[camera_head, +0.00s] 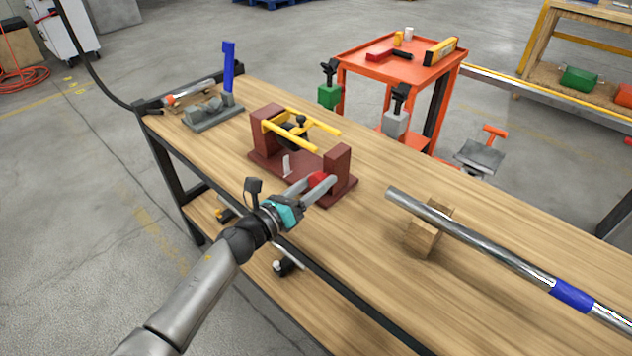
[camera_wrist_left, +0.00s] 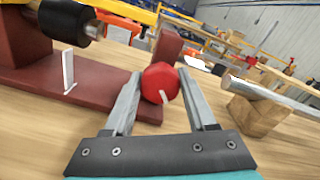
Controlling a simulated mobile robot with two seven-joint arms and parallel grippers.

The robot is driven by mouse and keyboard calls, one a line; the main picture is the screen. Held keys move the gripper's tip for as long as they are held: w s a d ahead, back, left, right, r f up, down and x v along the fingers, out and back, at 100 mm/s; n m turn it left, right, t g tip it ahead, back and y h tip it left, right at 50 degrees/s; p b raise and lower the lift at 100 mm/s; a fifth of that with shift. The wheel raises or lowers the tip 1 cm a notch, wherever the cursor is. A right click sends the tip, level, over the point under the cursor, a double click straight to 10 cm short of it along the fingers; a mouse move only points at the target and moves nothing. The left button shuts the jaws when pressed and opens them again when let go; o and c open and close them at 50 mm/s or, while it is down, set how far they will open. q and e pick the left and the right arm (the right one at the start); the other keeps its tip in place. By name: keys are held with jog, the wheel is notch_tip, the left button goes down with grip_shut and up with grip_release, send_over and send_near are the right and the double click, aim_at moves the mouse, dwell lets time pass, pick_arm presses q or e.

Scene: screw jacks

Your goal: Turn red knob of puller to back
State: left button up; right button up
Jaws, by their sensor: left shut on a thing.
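The puller (camera_head: 262,161) is a dark red frame with two uprights and yellow bars, standing on the workbench. Its red knob (camera_head: 321,181) is at the near right upright. In the left wrist view the red knob (camera_wrist_left: 160,83) has a white mark on its face, pointing down and to the right. My left gripper (camera_head: 318,187) reaches in from the left, with its two grey fingers on either side of the knob. It is shut on the knob, and its fingers (camera_wrist_left: 159,90) show in the left wrist view. My right gripper is not in view.
A white upright pointer (camera_wrist_left: 68,70) stands on the puller's base. A long metal pipe (camera_head: 470,238) rests on a wooden block (camera_head: 425,236) to the right. A vise with a blue handle (camera_head: 228,68) is at the far left. Bare bench top lies between puller and pipe.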

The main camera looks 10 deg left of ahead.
aim_at(315, 184)
pick_arm(q)
jog(key=o, duration=1.4)
jog(key=shift+s+a, duration=0.35)
jog(key=shift+s, duration=0.1)
jog(key=p+v, duration=0.1)
jog(key=v, duration=0.3)
jog(key=shift+s, duration=0.25)
jog(key=v, duration=0.9)
jog(key=shift+s+a, duration=0.25)
jog(key=shift+a, duration=0.1)
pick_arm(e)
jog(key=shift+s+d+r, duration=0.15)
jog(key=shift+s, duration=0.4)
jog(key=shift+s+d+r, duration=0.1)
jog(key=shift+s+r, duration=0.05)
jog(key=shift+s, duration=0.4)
